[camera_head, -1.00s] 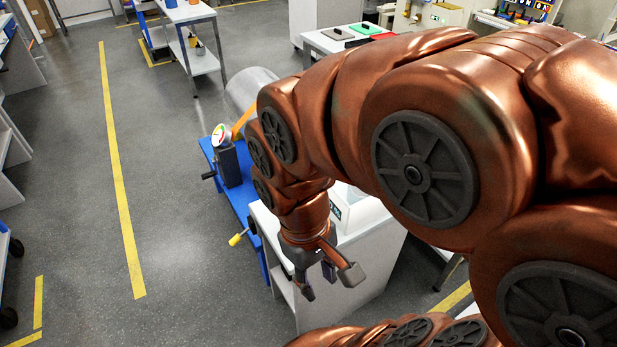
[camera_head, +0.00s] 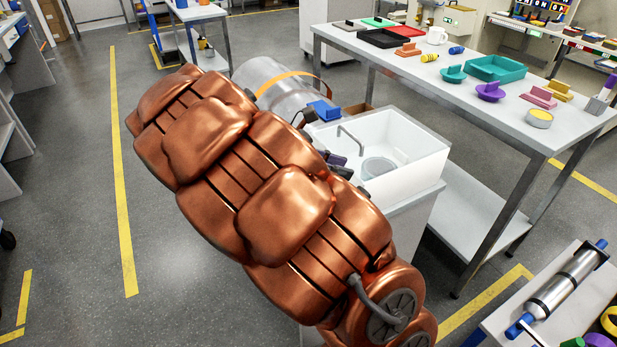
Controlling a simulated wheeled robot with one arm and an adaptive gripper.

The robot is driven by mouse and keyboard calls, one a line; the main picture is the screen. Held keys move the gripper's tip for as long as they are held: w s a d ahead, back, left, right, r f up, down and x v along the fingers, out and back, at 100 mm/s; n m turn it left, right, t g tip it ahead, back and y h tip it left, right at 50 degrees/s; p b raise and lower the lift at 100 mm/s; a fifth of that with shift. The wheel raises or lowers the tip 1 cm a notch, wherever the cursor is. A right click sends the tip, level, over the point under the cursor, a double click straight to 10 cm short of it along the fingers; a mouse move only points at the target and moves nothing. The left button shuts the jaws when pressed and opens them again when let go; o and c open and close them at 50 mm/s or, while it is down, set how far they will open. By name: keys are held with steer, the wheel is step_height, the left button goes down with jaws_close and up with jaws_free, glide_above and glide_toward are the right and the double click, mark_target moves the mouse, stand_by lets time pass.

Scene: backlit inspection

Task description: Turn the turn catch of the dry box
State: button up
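A blue block-like part (camera_head: 323,111) sits at the basin's far left corner.
A grey tap and a round bowl (camera_head: 378,167) are inside the basin. A long table (camera_head: 420,88) with trays and coloured parts stands to the right. The floor at left is clear.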

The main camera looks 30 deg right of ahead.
steer(key=w+a+f+n+t+h+b, duration=0.1)
steer(key=w+f+n+h+b, duration=0.1)
steer(key=w+f+n, duration=0.2)
steer(key=w+a+f+n+t+h+b, duration=0.1)
steer(key=w+f+n+h+b, duration=0.1)
steer(key=w, duration=0.5)
steer(key=w+a+f+n+t+h+b, duration=0.1)
steer(key=w+f+n+h+b, duration=0.1)
steer(key=w+f+n, duration=0.3)
steer(key=shift+w+a+f+n+t+b, duration=0.4)
steer(key=shift+w+f+b, duration=0.3)
steer(key=shift+f+b, duration=0.15)
steer(key=shift+s+d+b, duration=0.15)
steer(key=shift+d+b, duration=0.2)
steer(key=shift+d, duration=1.6)
steer(key=shift+s+d+b, duration=0.15)
steer(key=shift+d+b, duration=0.2)
steer(key=shift+d, duration=1.55)
jaws_close()
